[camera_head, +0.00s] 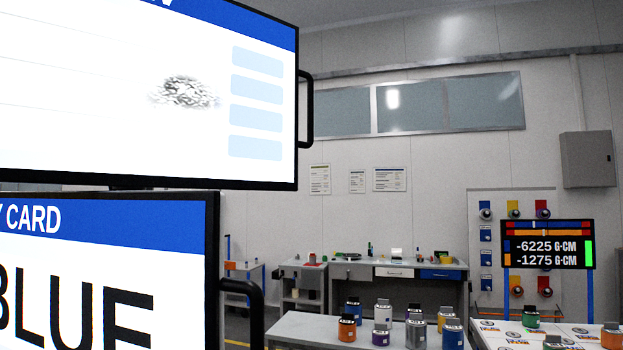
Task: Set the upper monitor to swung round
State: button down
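The upper monitor (110,95) fills the top left of the head view, close to me. Its bright screen shows a blue header, a grey speckled picture and several pale blue boxes. A black handle (306,108) stands out from its right edge. The lower monitor (110,275) is below it, with a blue header reading "CARD" and large black letters "BLUE" partly cut off. It has its own black handle (250,305) on the right edge. The left parts of both monitors are out of frame. My gripper is not in view.
A table (300,327) with several colored canisters stands beyond the monitors. To its right is a white table (497,340) with printed cards and canisters. A display (547,245) shows weight-moment numbers. A workbench (350,272) stands along the back wall. Open space lies right of the upper handle.

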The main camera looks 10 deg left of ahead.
aim_at(169, 95)
jog(key=k, duration=0.35)
jog(key=z, duration=2.05)
jog(key=i, duration=0.3)
jog(key=u, duration=3)
